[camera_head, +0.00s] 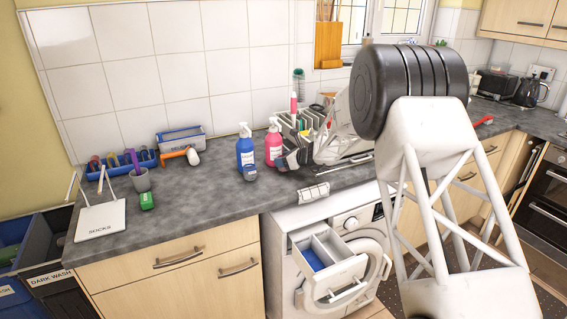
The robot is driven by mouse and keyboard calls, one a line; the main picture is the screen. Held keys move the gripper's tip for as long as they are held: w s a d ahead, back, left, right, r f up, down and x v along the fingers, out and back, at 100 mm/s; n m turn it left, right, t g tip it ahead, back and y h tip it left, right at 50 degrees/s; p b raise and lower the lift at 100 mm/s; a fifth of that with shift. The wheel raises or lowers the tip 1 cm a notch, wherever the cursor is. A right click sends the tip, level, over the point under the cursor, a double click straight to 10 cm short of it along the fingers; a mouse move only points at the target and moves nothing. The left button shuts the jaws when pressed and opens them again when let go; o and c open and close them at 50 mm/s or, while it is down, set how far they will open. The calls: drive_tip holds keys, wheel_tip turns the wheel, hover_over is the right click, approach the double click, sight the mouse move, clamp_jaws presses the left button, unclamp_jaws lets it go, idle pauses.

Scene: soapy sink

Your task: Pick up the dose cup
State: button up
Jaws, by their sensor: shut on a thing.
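The dose cup appears to be the small grey-blue cup (250,173) low in front of the blue pump bottle. My arm reaches in from the right over the washing machine. My gripper (279,162) is low over the worktop, in front of the pink bottle and just right of the cup. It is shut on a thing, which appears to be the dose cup. The fingertips are small and dark here, so the exact contact is hard to see.
The blue pump bottle (245,148) and pink pump bottle (273,143) stand close behind. A dish rack (305,122) is behind my wrist. The washing machine drawer (325,255) is open below.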

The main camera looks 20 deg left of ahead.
wheel_tip(320, 180, up, 3)
drive_tip(key=shift+f, duration=0.15)
drive_tip(key=shift+s+d+r, duration=0.1)
drive_tip(key=shift+s+r, duration=0.05)
drive_tip(key=shift+r, duration=0.1)
drive_tip(key=s+d, duration=0.2)
drive_tip(key=s, duration=0.2)
drive_tip(key=s+d+r, duration=0.1)
drive_tip(key=s+d, duration=0.2)
drive_tip(key=s, duration=0.2)
drive_tip(key=s+d, duration=0.2)
drive_tip(key=s, duration=0.2)
drive_tip(key=shift+s+d+r, duration=0.2)
drive_tip(key=shift+s+d, duration=0.05)
drive_tip(key=shift+s, duration=0.1)
drive_tip(key=shift+s+d, duration=0.1)
drive_tip(key=shift+d, duration=0.05)
drive_tip(key=s+d+f+m+t+h, duration=0.2)
drive_tip(key=s+d, duration=0.4)
drive_tip(key=d, duration=0.3)
drive_tip(key=s+d+f+m+t+h, duration=0.2)
drive_tip(key=s+d+f+m+t, duration=0.2)
drive_tip(key=d, duration=0.5)
drive_tip(key=shift+s+d+f+m+t+h, duration=0.15)
drive_tip(key=shift+s+f+m+t+h, duration=0.35)
drive_tip(key=shift+s+f, duration=0.8)
drive_tip(key=shift+s+r, duration=0.15)
